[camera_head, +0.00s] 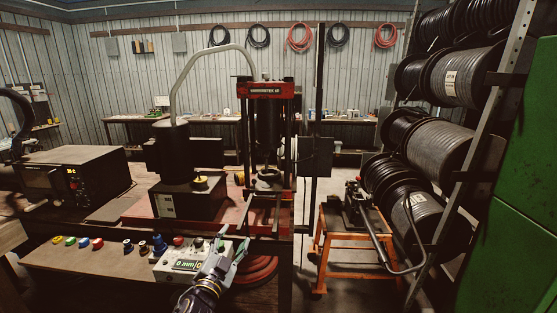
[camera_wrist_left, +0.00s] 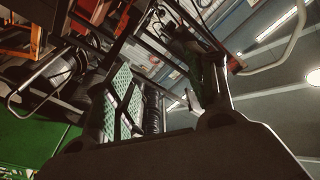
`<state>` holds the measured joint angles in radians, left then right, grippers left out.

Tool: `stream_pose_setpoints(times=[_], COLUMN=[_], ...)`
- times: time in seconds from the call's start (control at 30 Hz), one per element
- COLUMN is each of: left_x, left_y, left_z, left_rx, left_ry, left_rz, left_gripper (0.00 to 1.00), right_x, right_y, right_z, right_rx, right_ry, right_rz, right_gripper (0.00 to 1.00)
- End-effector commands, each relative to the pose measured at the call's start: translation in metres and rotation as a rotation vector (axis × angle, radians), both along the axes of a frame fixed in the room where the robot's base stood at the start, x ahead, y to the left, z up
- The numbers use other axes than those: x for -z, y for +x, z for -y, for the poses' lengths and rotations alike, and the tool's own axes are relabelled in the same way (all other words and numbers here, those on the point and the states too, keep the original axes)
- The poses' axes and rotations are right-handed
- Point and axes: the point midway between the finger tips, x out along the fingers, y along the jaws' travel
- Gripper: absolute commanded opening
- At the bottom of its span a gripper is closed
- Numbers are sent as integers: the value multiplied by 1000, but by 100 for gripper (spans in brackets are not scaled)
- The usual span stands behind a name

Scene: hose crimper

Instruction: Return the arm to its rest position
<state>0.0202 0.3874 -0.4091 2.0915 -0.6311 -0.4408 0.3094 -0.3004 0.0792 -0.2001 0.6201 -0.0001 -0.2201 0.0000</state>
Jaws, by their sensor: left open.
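My left gripper (camera_head: 231,248) is low in the middle of the head view, in front of the right end of the control box. Its fingers are apart, with nothing between them. In the left wrist view the fingers (camera_wrist_left: 165,85) reach up from a dark body, and a green pad shows. The red-topped hose crimper (camera_head: 265,90) stands upright on the bench behind the gripper. The white control box (camera_head: 180,263) with a lit display and buttons sits at the bench front, partly hidden by the gripper. My right gripper is not in view.
An orange stand (camera_head: 340,235) with a lever tool is right of the bench. A rack of black hose reels (camera_head: 450,150) and a green cabinet (camera_head: 530,200) stand further right. A dark box-shaped machine (camera_head: 75,180) is at left. Small coloured parts (camera_head: 84,242) line the bench front.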

Motion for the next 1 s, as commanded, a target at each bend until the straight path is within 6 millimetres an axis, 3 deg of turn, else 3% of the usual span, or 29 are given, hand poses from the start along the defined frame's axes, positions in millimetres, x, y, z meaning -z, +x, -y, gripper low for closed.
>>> stream_pose_setpoints(times=[0.27, 0.47, 0.8, 1.0], left_x=[61, 109, 181, 208], left_y=[-33, -70, -160, -215], left_z=[-42, -65, -86, -89], left_rx=[-174, -274, -388, -414], left_ry=[-117, -180, -253, -273], left_rz=[-275, -495, -893, -1102], left_gripper=[55, 55, 55, 55], right_x=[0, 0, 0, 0], right_y=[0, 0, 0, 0], right_z=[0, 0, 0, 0], right_rx=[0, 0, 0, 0], right_ry=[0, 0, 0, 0], right_rz=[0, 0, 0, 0], right_gripper=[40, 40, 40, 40])
